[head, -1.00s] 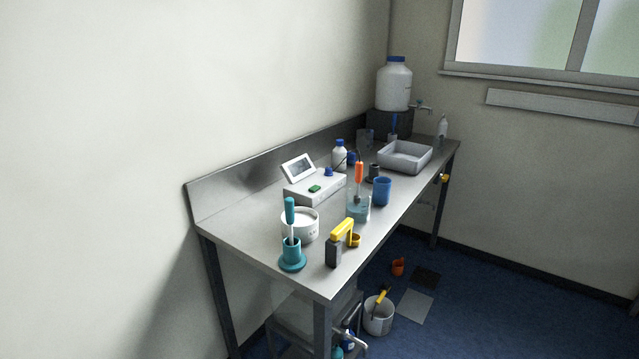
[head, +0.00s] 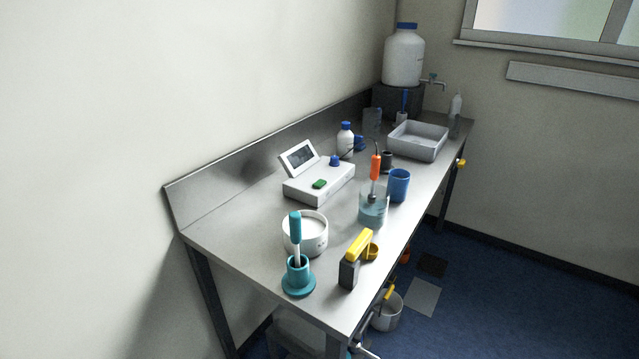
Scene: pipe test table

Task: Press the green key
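The green key (head: 320,184) is a small green block on the top face of a white instrument box (head: 326,186), near its front left. The box has a tilted grey display (head: 299,157) at its back left and a blue knob (head: 335,160) to the right of the key. The box sits on a steel table toward the wall. Nothing covers the key.
On the steel table (head: 235,235), a white tub (head: 304,241), teal holder with tool (head: 298,277), yellow-and-grey item (head: 354,262), liquid-filled beaker (head: 373,210) and blue cup (head: 398,185) stand in front of the box. A grey basin (head: 417,142) is farther back.

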